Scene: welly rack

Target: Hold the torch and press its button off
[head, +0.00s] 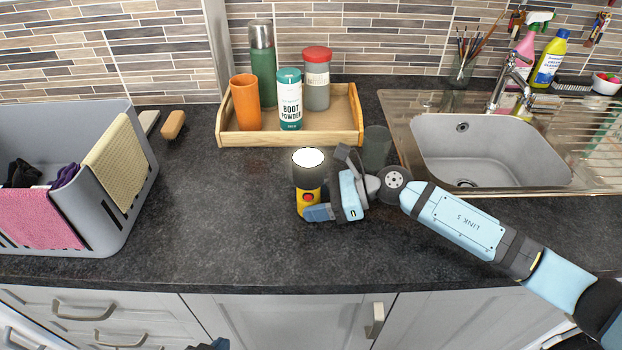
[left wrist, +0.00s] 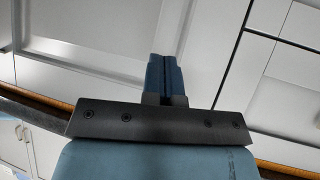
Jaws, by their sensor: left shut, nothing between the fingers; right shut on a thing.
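The torch (head: 308,184) stands upright on the dark counter in the head view, with a yellow body, a black head and a pale, bright lens on top. Its red button (head: 308,197) faces me and is uncovered. My right gripper (head: 324,190) comes in from the right and is shut on the torch's body. My left gripper shows its two blue fingers (left wrist: 165,77) pressed together and empty in the left wrist view, against white cabinet fronts. In the head view only a small blue piece of my left arm shows at the bottom edge, well below the torch.
A wooden tray (head: 290,140) with an orange cup, a flask, a boot powder tin and a red-lidded jar stands behind the torch. A dark cup (head: 376,148) is close behind my right gripper. A grey crate (head: 130,200) stands left, a sink (head: 480,150) right. Counter left of the torch is clear.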

